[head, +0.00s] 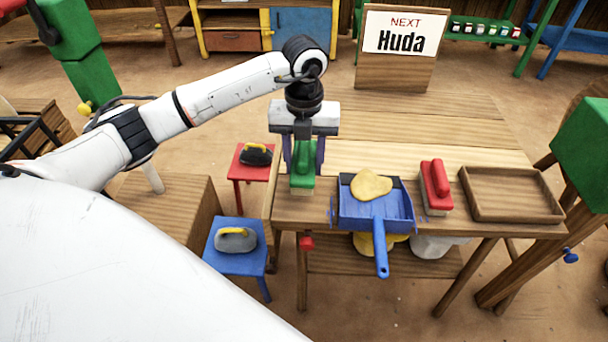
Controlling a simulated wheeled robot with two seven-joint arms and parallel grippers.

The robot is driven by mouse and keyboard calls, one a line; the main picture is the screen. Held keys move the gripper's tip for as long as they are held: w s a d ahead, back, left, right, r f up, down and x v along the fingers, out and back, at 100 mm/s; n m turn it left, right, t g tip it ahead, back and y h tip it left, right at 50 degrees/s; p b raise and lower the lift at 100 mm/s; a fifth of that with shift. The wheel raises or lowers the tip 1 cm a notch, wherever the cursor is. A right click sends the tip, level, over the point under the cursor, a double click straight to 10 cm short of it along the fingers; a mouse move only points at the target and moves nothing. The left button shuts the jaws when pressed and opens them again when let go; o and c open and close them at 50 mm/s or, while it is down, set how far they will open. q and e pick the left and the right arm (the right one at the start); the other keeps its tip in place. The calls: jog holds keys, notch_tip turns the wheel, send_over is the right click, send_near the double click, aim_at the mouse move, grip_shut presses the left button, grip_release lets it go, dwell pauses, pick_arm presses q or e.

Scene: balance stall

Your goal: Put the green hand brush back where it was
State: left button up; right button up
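The green hand brush (303,171) is upright, bristles down, at the left end of the wooden table (400,155). My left gripper (304,160) points down over it, with one dark finger on each side of its handle. I cannot tell whether the fingers press on the handle, or whether the bristles touch the table. My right gripper is not in view.
Right of the brush are a blue dustpan (348,216) holding a tan lump (371,185), a red brush (435,183) and an empty wooden tray (512,216). Red (243,172) and blue stools (233,262) stand left, each bearing a dark or grey yellow-handled object. A sign (400,45) stands behind.

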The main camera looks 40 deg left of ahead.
aim_at(304, 148)
pick_arm(q)
jog(key=shift+f, duration=2)
jog(key=shift+f, duration=0.1)
jog(key=o, duration=1)
notch_tip(304, 148, up, 12)
jog(key=shift+r, duration=0.15)
